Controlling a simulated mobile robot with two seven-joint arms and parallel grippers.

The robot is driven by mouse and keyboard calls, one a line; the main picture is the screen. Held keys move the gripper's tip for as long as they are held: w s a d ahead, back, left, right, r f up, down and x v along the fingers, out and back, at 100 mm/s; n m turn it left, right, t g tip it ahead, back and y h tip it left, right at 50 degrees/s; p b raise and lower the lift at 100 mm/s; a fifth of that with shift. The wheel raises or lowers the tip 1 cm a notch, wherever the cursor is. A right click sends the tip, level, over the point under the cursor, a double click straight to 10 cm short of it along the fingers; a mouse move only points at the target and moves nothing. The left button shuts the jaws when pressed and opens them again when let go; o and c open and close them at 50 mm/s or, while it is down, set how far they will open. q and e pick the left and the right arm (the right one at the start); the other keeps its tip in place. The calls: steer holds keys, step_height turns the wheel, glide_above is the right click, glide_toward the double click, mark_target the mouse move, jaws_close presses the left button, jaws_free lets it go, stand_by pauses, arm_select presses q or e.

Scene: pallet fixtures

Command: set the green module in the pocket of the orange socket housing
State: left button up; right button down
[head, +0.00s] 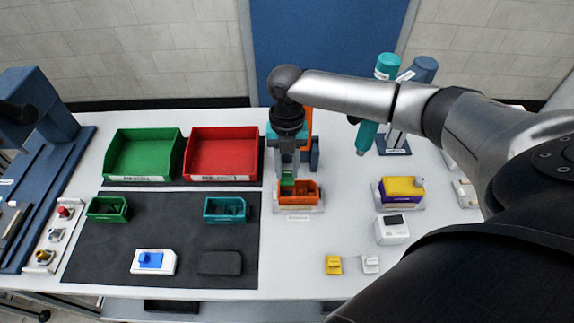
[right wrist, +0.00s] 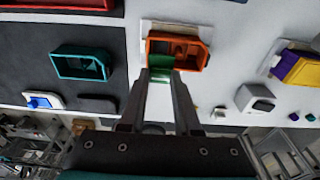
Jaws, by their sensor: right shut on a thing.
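The orange socket housing (head: 312,197) stands on a pale base near the middle of the table. It also shows in the right wrist view (right wrist: 189,61), with its open top and inner walls visible. My right gripper (head: 288,176) points down at the housing's left end and is shut on the green module (head: 287,183). In the right wrist view the green module (right wrist: 160,72) sits between the fingertips and overlaps the housing's near left part. I cannot tell whether it is above the housing or partly inside it. My left gripper is not in view.
Left of the housing, a dark mat (head: 160,238) bears a teal bin (head: 226,218), a green bin (head: 106,217) and a white unit with a blue top (head: 153,261). A purple-and-yellow block (head: 400,189) stands to the right. An orange upright (head: 307,124) stands behind my gripper.

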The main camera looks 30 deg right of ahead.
mark_target(288, 183)
steer(key=shift+f+b, duration=1.9)
steer(key=shift+b, duration=0.1)
steer(key=shift+f, duration=0.75)
steer(key=shift+f+b, duration=0.15)
steer(key=shift+b, duration=0.15)
steer(key=shift+s+f, duration=0.1)
steer(key=shift+s, duration=0.05)
steer(key=shift+s+p, duration=0.15)
steer(key=shift+p, duration=0.55)
steer(key=shift+f, duration=0.1)
steer(key=c, duration=0.9)
jaws_free()
steer(key=shift+c, duration=0.2)
